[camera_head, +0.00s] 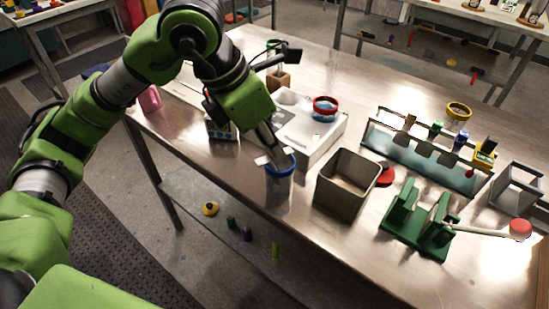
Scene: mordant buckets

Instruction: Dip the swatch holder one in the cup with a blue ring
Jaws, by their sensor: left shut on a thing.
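The cup with a blue ring (280,175) stands near the front edge of the metal table, beside a white box. My left gripper (275,152) points down right over the cup's mouth, its fingers shut on a small swatch holder (263,160) with pale ends showing on both sides at the rim. The gripper and cup rim hide the holder's lower part, so I cannot tell how deep it sits in the cup. My right gripper is not in view.
A square metal bin (345,185) stands just right of the cup. A red-ringed cup (325,108) sits on the white box (326,140). A rack (424,157), a yellow-ringed cup (458,112) and a green stand (418,225) stand to the right.

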